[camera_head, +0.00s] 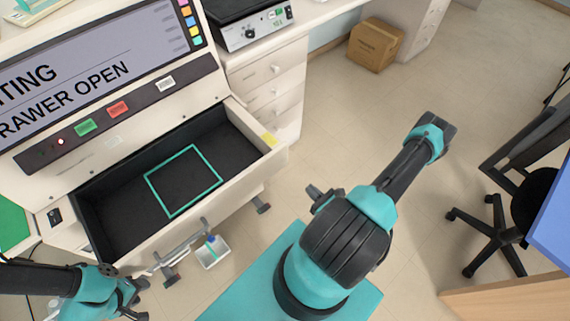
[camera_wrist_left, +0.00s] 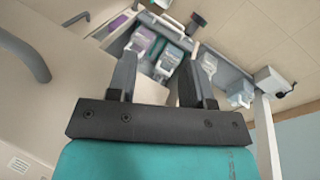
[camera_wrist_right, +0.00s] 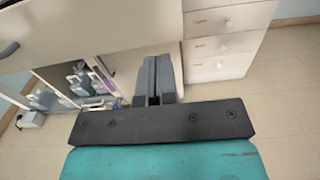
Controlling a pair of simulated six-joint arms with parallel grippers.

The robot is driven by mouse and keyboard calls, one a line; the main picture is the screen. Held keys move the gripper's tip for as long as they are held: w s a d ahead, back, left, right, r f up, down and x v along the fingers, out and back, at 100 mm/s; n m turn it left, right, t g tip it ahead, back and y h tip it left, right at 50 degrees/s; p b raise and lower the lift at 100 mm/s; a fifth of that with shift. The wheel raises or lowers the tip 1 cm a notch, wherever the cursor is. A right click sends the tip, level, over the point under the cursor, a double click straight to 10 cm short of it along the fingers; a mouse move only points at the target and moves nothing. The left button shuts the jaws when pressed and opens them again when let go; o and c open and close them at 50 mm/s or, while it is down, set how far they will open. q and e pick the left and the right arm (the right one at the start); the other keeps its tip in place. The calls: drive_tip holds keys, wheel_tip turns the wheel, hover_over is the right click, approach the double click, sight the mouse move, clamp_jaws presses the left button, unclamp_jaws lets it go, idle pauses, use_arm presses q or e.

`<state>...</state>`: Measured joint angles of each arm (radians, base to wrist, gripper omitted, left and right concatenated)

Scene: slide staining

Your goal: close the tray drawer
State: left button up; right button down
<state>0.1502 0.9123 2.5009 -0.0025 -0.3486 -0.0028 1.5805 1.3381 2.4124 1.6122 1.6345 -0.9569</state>
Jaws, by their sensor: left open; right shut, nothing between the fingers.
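The tray drawer (camera_head: 250,165) stands open in the head view, its dark inside empty but for a teal square outline (camera_head: 184,181) on the floor. Its cream front carries a pale bar handle (camera_head: 182,250). My left gripper (camera_head: 137,300) is open and empty, low at the left, near the handle's left end; its spread fingers show in the left wrist view (camera_wrist_left: 165,82). Whether it touches the drawer I cannot tell. My right gripper (camera_head: 316,193) is right of the drawer front, apart from it; its fingers are shut and empty in the right wrist view (camera_wrist_right: 156,78).
A white drawer cabinet (camera_head: 275,90) stands right of the machine.

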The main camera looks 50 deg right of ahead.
sight(280, 160)
drive_tip(key=shift+w+d, duration=0.2)
drive_tip(key=shift+w, duration=2.1)
drive_tip(key=shift+w+d, duration=0.15)
drive_tip(key=shift+w, duration=2.1)
drive_tip(key=shift+w+d, duration=0.2)
drive_tip(key=shift+w, duration=2.1)
drive_tip(key=shift+w, duration=0.1)
